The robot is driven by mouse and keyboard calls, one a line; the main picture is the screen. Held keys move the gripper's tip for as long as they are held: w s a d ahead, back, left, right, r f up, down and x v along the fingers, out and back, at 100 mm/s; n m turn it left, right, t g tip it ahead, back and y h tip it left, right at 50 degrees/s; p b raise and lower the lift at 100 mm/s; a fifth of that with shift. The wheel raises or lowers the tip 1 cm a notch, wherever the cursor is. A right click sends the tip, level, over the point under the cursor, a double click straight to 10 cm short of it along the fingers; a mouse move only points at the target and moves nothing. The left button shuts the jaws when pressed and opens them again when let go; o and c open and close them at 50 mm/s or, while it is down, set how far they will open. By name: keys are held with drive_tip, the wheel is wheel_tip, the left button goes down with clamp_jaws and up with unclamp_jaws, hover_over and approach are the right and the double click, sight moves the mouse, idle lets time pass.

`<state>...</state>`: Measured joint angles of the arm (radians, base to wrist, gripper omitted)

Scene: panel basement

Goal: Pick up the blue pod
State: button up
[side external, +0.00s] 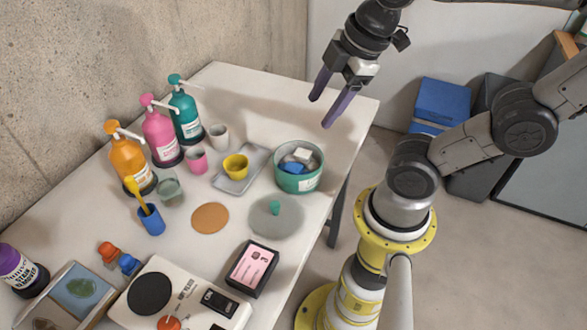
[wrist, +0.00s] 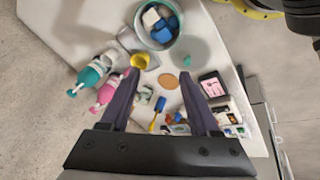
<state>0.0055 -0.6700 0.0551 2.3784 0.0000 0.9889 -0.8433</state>
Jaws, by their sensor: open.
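A green bowl (side external: 299,184) stands near the table's right edge with a blue piece (side external: 291,168), a white one and a grey one inside. In the wrist view the bowl (wrist: 140,30) is at the top, holding blue pieces (wrist: 161,35) and a white piece (wrist: 151,18). Another small blue object (side external: 130,264) lies by an orange-red one near the table's front left. I cannot tell which blue thing is the pod. My gripper (side external: 319,110) is open and empty, high above the table's far right part; its two fingers also show in the wrist view (wrist: 158,80).
A round translucent lid (side external: 290,222) with a green knob lies in front of the bowl. A grey tray (side external: 256,160) with a yellow cup (side external: 236,167) is left of it. Pump bottles (side external: 160,135) line the wall. The table's far right corner is clear.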

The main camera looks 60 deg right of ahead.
drive_tip(key=w+f+n+g, duration=0.1)
drive_tip(key=w+n+g, duration=0.1)
drive_tip(key=w+n, duration=0.35)
drive_tip(key=n+g, duration=0.2)
drive_tip(key=n, duration=0.1)
hover_over(294, 167)
wheel_tip(294, 167, down, 12)
drive_tip(key=shift+s+f, duration=0.15)
drive_tip(key=f, duration=0.5)
drive_tip(key=shift+w, duration=0.2)
clamp_jaws()
